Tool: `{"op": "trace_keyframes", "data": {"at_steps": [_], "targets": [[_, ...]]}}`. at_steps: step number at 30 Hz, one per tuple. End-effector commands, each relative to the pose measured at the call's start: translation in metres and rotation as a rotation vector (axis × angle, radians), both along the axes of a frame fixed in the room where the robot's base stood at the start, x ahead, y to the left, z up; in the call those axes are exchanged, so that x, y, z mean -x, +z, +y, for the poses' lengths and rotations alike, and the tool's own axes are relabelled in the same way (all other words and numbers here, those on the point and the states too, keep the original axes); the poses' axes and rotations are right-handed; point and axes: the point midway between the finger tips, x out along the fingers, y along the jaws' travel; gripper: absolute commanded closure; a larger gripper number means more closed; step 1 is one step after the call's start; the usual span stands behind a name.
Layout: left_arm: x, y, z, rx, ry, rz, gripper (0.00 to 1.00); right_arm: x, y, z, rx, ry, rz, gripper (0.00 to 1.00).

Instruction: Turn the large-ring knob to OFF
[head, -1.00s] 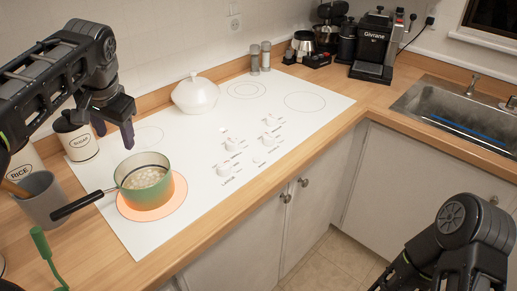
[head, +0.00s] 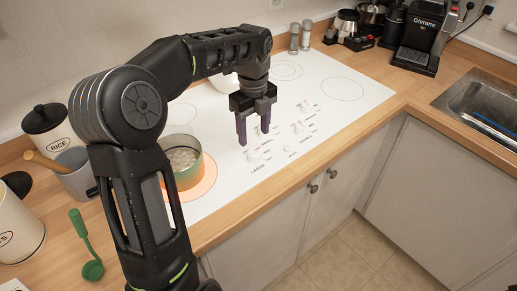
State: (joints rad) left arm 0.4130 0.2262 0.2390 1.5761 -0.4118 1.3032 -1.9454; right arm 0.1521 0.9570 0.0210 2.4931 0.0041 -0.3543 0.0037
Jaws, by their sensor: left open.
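The large-ring knob (head: 254,156) is a small white knob at the front left of the knob group on the white cooktop, with a label reading LARGE in front of it. My left gripper (head: 254,135) points down with its two purple fingers apart and nothing between them. Its fingertips appear just above and behind this knob; I cannot tell whether they touch it. The gripper hides part of the knob behind. The green pot (head: 187,168) stands on an orange-glowing ring (head: 202,187). My right gripper is not in view.
Other white knobs (head: 300,128) stand close to the right. The white lidded dish (head: 223,83) is partly hidden behind my left arm. Shakers (head: 306,36) and a coffee machine (head: 412,40) stand at the back. The cooktop's right part is clear.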

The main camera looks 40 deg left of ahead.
Motion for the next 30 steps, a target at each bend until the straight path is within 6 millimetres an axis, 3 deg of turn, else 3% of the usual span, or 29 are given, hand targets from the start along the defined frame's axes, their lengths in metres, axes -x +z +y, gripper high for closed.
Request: {"op": "trace_keyframes", "data": {"at_steps": [7,19,30], "targets": [[0.0,-0.014,0.0,0.0,0.002,0.002,0.43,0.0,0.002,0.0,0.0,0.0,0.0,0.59],[0.0,-0.07,0.0,0.0,0.002,0.001,0.43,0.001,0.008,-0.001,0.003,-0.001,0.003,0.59],[0.0,-0.078,0.0,-0.001,0.002,0.0,0.43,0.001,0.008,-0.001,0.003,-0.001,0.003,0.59]]}}
